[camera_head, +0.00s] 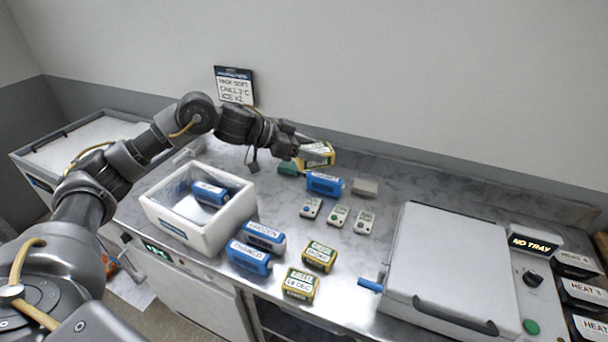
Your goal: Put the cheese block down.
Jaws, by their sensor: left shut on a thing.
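My left gripper (303,145) reaches in from the left over the back of the counter. It is shut on a yellow block with a pale label, which I take to be the cheese block (321,155). The gripper hides part of the block, and I cannot tell whether its underside touches the counter. A green item (288,169) shows just below the gripper. A blue labelled block (325,183) lies just in front of the held block. My right gripper is not in view.
A white open box (161,211) with a blue block inside stands at left. Two blue blocks (249,257) and two yellow blocks (300,284) lie near the front. Small white devices (338,216) and a grey block (364,187) sit mid-counter. A large lidded appliance (450,265) fills the right.

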